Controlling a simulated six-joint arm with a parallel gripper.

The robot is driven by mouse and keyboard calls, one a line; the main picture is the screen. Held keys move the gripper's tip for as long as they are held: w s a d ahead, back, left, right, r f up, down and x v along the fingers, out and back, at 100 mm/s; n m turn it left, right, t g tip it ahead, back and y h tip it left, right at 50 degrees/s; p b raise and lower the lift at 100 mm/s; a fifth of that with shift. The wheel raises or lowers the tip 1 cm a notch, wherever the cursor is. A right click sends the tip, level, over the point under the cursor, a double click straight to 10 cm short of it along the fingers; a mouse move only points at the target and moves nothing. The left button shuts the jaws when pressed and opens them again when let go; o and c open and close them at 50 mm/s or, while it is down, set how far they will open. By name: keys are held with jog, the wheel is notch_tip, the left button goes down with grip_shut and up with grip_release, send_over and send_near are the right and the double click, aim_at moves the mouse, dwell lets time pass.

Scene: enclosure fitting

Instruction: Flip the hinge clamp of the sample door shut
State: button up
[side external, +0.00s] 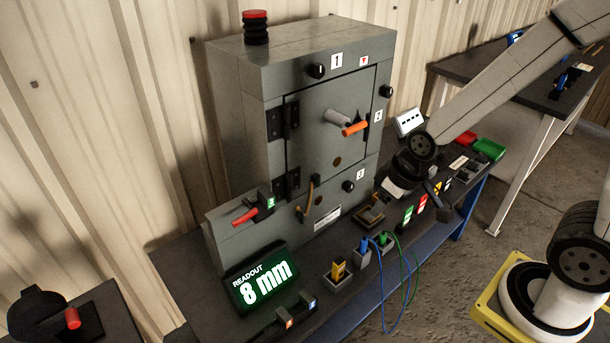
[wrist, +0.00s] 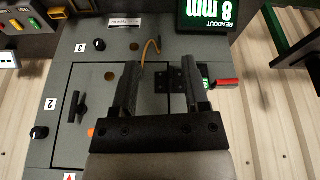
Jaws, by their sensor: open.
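The grey enclosure (side external: 235,130) has its sample door (side external: 310,125) closed flush, with black hinges (side external: 285,183) on its left side. A red-handled clamp (side external: 240,217), which looks like the hinge clamp, sits on the ledge below left of the door by a green label. Its handle points away from the door. It also shows in the wrist view (wrist: 227,82), right of my gripper. An orange-tipped lever (side external: 355,129) is on the door's right side. My gripper (wrist: 159,63) is open and empty, its fingers either side of a hinge in the picture. I cannot make out the fingertips in the side view.
A lit readout (side external: 262,283) shows 8 mm. A bent brown handle (side external: 309,196) stands out below the door. Blue and green cables (side external: 403,270) loop at the bench front. A red-topped black stack (side external: 256,27) is on the enclosure. Another red handle (side external: 72,318) is far left.

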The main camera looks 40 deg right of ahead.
jog(key=w+a+f+n+t+y, duration=0.1)
jog(key=w+a+f+n+t, duration=0.1)
jog(key=w+a+n+t, duration=0.25)
jog(key=w+a+f+n+t+y, duration=0.1)
jog(key=w+a+f+n, duration=0.15)
jog(key=w+n, duration=0.45)
jog(key=n+t+y, duration=0.3)
jog(key=n+t, duration=0.2)
jog(key=n, duration=0.4)
send_near(247, 219)
jog(key=w+f, duration=0.1)
jog(key=w, duration=0.4)
jog(key=shift+s+a+f+n+y, duration=0.1)
jog(key=shift+a+f+n+y, duration=0.1)
jog(key=shift+a, duration=0.15)
jog(key=shift+s+a+f+n+y, duration=0.1)
jog(key=shift+a+y, duration=0.1)
jog(key=shift+a, duration=0.15)
jog(key=shift+w, duration=0.15)
jog(key=shift+x, duration=3.75)
jog(key=shift+r, duration=0.1)
grip_shut()
